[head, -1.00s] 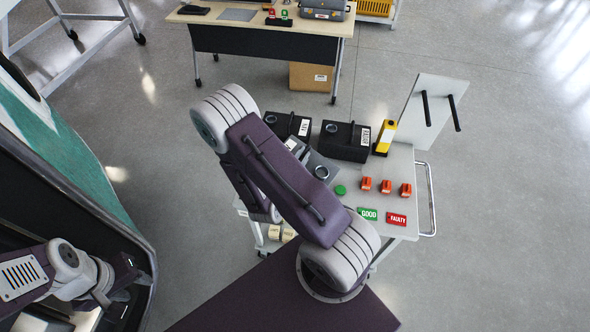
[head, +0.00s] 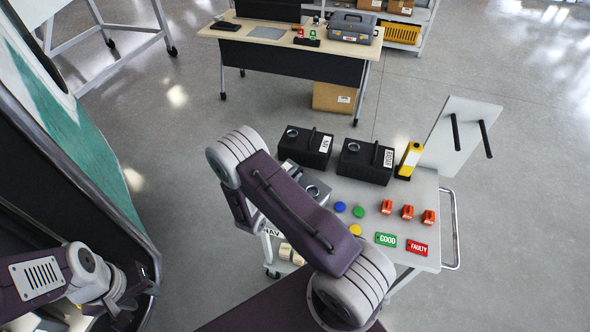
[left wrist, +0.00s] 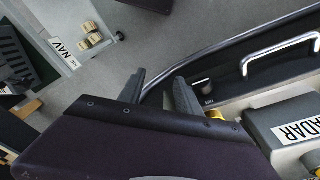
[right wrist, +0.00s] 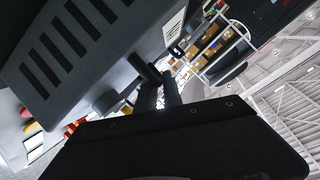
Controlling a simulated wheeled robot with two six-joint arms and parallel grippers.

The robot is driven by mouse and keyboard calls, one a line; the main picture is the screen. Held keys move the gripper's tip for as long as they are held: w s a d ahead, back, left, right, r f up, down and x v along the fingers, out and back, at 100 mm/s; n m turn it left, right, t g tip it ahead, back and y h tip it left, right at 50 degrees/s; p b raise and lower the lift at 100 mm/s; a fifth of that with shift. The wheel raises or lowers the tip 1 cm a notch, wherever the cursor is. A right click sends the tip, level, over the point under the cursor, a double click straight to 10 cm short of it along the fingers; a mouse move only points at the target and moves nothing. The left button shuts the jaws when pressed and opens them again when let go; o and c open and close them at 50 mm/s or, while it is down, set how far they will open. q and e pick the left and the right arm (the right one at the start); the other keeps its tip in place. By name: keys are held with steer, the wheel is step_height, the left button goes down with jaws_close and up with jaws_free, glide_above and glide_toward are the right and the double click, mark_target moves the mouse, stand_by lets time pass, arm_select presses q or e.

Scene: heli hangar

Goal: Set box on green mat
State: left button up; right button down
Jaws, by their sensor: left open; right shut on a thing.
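A grey box (head: 318,187) with a dark ring shows in the head view, above the cart's left part and partly hidden by my right arm. In the right wrist view a slotted grey box (right wrist: 85,55) with a black handle is close up. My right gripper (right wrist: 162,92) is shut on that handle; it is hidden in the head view. The green mat (head: 386,240), marked GOOD, lies on the cart's front right, with nothing on it. My left gripper (head: 126,292) is open and empty beside the teal-and-white aircraft side; it also shows in the left wrist view (left wrist: 158,88).
On the cart (head: 430,190) stand two black labelled boxes (head: 305,148) (head: 365,162), a yellow device (head: 409,160), several orange pieces (head: 407,212) and coloured discs (head: 358,211). A red FAULTY mat (head: 417,248) lies right of the green one. A grey RADAR box (left wrist: 285,125) shows in the left wrist view.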

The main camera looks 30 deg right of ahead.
steer(key=shift+w+f, duration=0.1)
steer(key=shift+f, duration=0.35)
steer(key=c, duration=1.5)
jaws_free()
